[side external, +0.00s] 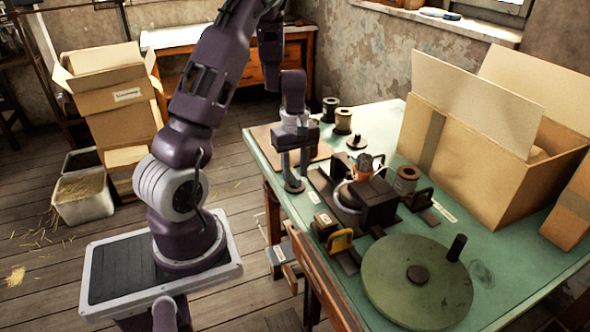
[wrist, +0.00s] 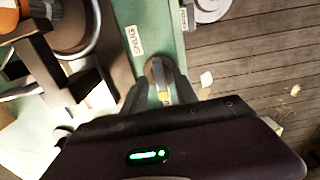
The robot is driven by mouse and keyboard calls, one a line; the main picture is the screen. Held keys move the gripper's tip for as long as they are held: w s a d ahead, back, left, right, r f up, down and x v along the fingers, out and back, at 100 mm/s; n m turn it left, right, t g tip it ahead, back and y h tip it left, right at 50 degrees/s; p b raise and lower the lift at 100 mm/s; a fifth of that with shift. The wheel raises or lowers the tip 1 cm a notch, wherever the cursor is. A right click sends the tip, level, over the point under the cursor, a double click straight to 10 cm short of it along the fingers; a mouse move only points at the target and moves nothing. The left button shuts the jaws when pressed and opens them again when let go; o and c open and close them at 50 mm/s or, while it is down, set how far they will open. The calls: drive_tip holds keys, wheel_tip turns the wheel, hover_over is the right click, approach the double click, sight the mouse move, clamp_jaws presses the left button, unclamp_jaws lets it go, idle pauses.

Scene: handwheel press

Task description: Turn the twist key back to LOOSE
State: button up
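My gripper (side external: 294,176) points down at the left edge of the green table, over a small round grey fitting (side external: 293,186). I take this fitting to be the twist key. In the wrist view the fitting (wrist: 157,70) shows a rounded grey top and a small yellow mark between my two dark fingers (wrist: 163,95). The fingers stand apart, one on each side; I cannot tell whether either touches it. A white label reading SNUG (wrist: 133,40) lies beside it on the green surface. No LOOSE label is readable. My gripper body hides the near side of the key.
A dark press with an orange part (side external: 365,165) stands just right of my gripper. A large green handwheel (side external: 417,282) lies at the front. A yellow-handled piece (side external: 340,241), spools (side external: 343,121) and an open cardboard box (side external: 470,130) are also on the table (side external: 480,225).

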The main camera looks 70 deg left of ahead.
sight(295, 173)
wheel_tip(295, 173, up, 7)
drive_tip(key=shift+r, duration=0.1)
idle(0.4)
drive_tip(key=d+r+m+t, duration=0.2)
drive_tip(key=d+r+m, duration=0.4)
drive_tip(key=d+r, duration=0.4)
drive_tip(key=s+d+r+m+t, duration=0.1)
drive_tip(key=s+d+r+m, duration=0.2)
drive_tip(key=s+d+m, duration=0.3)
drive_tip(key=s+d+r+m+t, duration=0.2)
drive_tip(key=s+d+r+m, duration=0.1)
drive_tip(key=s+d+m, duration=0.3)
drive_tip(key=s+d, duration=0.2)
drive_tip(key=d, duration=0.1)
drive_tip(key=shift+r+t, duration=0.2)
drive_tip(key=shift+t, duration=0.1)
